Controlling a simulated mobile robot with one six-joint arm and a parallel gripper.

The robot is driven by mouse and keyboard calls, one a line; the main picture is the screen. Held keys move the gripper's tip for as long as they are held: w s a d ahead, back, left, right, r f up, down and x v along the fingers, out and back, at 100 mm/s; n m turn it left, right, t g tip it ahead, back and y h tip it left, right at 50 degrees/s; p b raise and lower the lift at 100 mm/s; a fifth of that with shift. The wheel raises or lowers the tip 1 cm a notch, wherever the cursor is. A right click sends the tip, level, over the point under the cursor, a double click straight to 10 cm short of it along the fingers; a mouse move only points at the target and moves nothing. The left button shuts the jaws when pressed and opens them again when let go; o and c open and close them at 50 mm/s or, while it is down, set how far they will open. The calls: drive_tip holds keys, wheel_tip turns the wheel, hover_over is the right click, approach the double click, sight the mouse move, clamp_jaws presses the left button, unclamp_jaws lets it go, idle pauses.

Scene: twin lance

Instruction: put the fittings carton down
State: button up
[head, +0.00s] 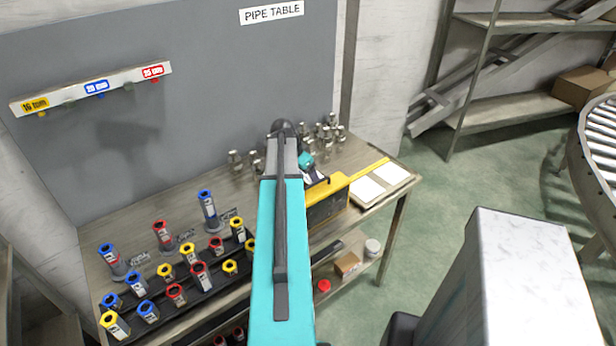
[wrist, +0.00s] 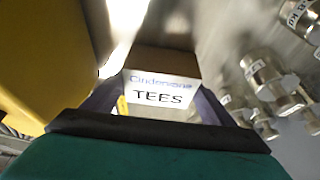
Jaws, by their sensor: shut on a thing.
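The fittings carton (wrist: 165,62) shows in the wrist view, with a brown top and a white label reading "Cindervane TEES". My gripper (wrist: 160,97) is shut on it, with one dark finger along each side. The label faces the wrist camera. In the head view my teal arm reaches over the pipe table (head: 160,215), and its end is near the yellow toolbox. I cannot tell whether the carton touches the table.
A yellow toolbox (head: 327,198) stands just right of my arm; it fills the left of the wrist view (wrist: 45,60). White pads (head: 367,189) lie at the table's right end. Coloured pipes (head: 200,275) fill the left.

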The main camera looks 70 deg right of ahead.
drive_tip(key=shift+f, duration=0.1)
drive_tip(key=o, duration=1.3)
drive_tip(key=shift+c, duration=0.2)
drive_tip(key=shift+r, duration=0.2)
drive_tip(key=b+v, duration=0.2)
drive_tip(key=v, duration=1)
drive_tip(key=shift+s, duration=0.1)
